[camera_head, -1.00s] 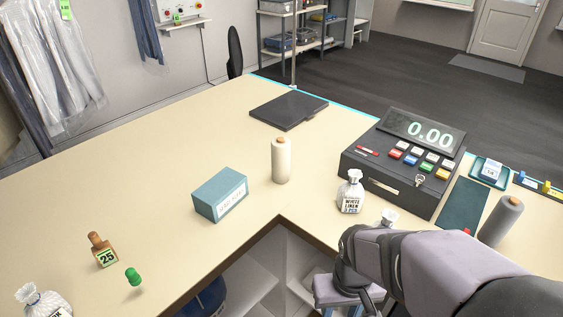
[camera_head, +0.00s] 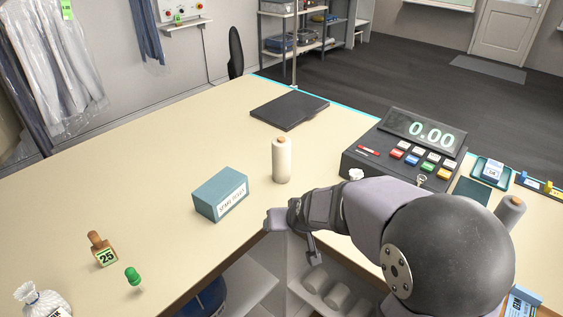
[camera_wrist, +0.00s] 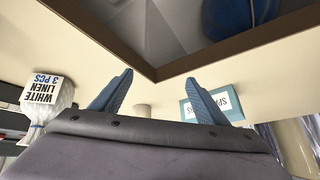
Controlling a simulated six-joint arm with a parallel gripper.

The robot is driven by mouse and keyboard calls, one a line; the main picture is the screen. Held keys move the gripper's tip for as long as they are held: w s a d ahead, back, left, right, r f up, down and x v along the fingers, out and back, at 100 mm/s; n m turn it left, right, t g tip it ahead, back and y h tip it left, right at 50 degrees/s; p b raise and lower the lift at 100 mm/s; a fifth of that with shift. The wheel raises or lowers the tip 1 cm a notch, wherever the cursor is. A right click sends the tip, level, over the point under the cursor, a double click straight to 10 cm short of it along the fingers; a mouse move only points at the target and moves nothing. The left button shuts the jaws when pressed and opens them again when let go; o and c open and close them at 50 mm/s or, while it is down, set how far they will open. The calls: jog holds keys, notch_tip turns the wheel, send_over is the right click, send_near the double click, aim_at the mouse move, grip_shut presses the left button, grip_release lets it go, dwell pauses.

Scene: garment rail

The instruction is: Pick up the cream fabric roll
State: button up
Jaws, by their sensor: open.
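The cream fabric roll (camera_head: 282,162) stands upright on the counter, behind the inner corner, with a small orange-brown top. My gripper (camera_head: 276,220) is in front of it, near the counter's inner corner, apart from the roll. In the wrist view my gripper (camera_wrist: 158,92) shows two blue fingers spread apart with nothing held between them. A pale shape between them there looks like the roll (camera_wrist: 143,108), mostly hidden by the gripper body.
A teal labelled box (camera_head: 220,194) stands left of the roll. A cash register (camera_head: 405,150) is to its right, and a dark flat pad (camera_head: 289,111) lies behind. A white linen bag (camera_wrist: 47,97) shows in the wrist view. A grey roll (camera_head: 511,210) stands far right.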

aim_at(278, 149)
jog(key=w+a+r+m+t+h, duration=0.2)
jog(key=w+a+r+t, duration=0.3)
jog(key=w, duration=0.5)
jog(key=w+a+r+m+t+h, duration=0.1)
jog(key=w+a+r+t+h, duration=0.1)
jog(key=w+a+r+t, duration=0.5)
jog(key=d+f+g+h, duration=0.1)
jog(key=d, duration=0.1)
jog(key=d+f+m+h+b, duration=0.1)
jog(key=d+h, duration=0.1)
jog(key=d, duration=0.1)
jog(key=w+d+f+m+g+h+b, duration=0.1)
jog(key=d+h, duration=0.1)
jog(key=d, duration=0.1)
jog(key=shift+w+d+f+g, duration=0.1)
jog(key=shift+f+g, duration=0.2)
jog(key=shift+d+m+h, duration=0.3)
jog(key=shift+d+h, duration=0.1)
jog(key=shift+p+x, duration=0.45)
jog(key=shift+x, duration=0.5)
jog(key=shift+w+d+r+p, duration=0.1)
jog(key=shift+w+d+p, duration=0.25)
jog(key=shift+p, duration=0.05)
jog(key=shift+f+p+x, duration=0.1)
jog(key=shift+p+x, duration=0.3)
jog(key=shift+x, duration=0.65)
jog(key=shift+f+p+x, duration=0.15)
jog(key=shift+p+x, duration=0.25)
jog(key=shift+x, duration=0.6)
jog(key=shift+c, duration=0.4)
